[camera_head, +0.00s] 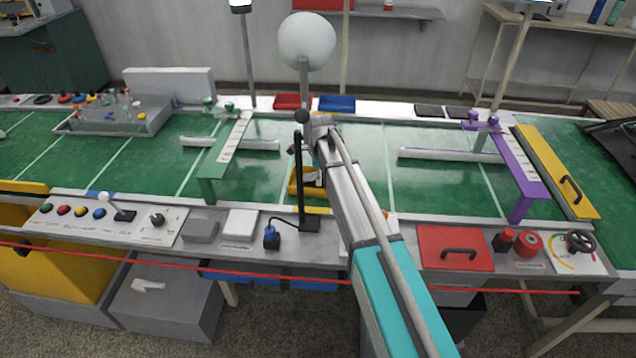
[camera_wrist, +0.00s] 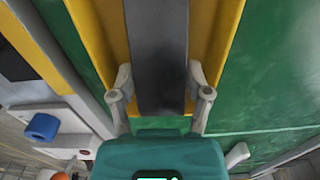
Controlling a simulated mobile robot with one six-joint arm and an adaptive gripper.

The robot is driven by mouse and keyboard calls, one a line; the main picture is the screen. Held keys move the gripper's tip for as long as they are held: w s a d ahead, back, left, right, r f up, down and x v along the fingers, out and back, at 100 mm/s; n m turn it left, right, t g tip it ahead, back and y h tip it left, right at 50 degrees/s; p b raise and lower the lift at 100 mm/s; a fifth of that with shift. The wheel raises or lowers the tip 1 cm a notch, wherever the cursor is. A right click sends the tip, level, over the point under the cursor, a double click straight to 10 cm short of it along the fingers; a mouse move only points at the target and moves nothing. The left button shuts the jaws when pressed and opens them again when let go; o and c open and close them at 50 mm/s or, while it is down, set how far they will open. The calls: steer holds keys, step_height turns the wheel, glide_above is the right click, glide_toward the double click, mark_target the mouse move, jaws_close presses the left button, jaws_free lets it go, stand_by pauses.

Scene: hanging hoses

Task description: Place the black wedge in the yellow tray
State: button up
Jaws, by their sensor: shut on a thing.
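The black wedge (camera_wrist: 160,55) is a long dark block between the two grey fingers of my gripper (camera_wrist: 160,92) in the wrist view. My gripper is shut on it. The yellow tray (camera_wrist: 92,40) shows on both sides of the wedge, so the wedge lies over or inside it; I cannot tell whether it touches the tray floor. In the head view the yellow tray (camera_head: 293,185) is on the green table, partly hidden by my arm. My gripper and the wedge are mostly hidden there.
A thin black post (camera_head: 299,180) stands just left of my arm near the tray. A green bridge (camera_head: 222,155) stands to the left and a purple bridge (camera_head: 520,175) to the right. A red cable (camera_head: 130,262) hangs across the front. Green table (camera_head: 420,185) is clear right of my arm.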

steer(key=shift+f+b, duration=0.3)
steer(key=shift+f, duration=0.35)
steer(key=shift+f, duration=0.1)
steer(key=o, duration=1.2)
steer(key=shift+r, duration=0.2)
step_height(320, 180, up, 12)
steer(key=p, duration=1.2)
